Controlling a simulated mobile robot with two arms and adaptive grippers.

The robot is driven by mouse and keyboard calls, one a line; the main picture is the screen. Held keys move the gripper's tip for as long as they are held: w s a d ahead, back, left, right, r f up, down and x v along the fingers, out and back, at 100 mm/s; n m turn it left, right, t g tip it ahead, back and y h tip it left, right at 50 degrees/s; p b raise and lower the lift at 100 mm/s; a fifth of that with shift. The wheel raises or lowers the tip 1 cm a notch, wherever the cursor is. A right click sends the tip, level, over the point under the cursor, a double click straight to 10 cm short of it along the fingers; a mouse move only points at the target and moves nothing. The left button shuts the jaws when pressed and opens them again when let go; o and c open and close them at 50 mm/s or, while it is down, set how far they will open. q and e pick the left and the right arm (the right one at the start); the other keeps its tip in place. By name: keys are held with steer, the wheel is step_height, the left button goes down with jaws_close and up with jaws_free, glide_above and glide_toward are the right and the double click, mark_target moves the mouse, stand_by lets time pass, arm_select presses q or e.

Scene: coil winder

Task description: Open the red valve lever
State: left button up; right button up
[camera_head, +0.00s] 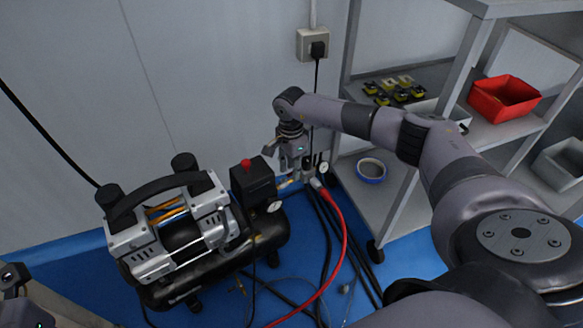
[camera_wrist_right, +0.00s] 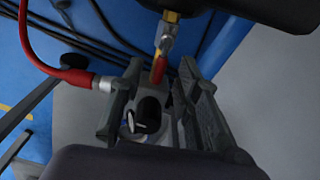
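The red valve lever (camera_wrist_right: 158,69) shows in the right wrist view, on a small metal valve (camera_wrist_right: 166,40) with a brass end. My right gripper (camera_wrist_right: 161,68) has its two dark fingers apart, one on each side of the lever, with visible gaps. Whether a finger touches it I cannot tell. In the head view my right gripper (camera_head: 304,176) is beside the compressor's outlet, and it hides the lever there; a brass fitting (camera_head: 285,184) shows next to it. Part of my left gripper (camera_head: 12,278) shows at the lower left edge; its fingers are not clear.
The black and silver compressor (camera_head: 180,235) stands on the blue floor. A red hose (camera_head: 344,235) hangs from near the fitting. A grey shelf (camera_head: 395,185) stands at the right, with a blue tape roll (camera_head: 371,170) and a red bin (camera_head: 503,99). A wall socket (camera_head: 312,45) is behind.

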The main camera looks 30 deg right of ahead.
step_height(320, 180, up, 12)
stand_by(0.6)
stand_by(0.5)
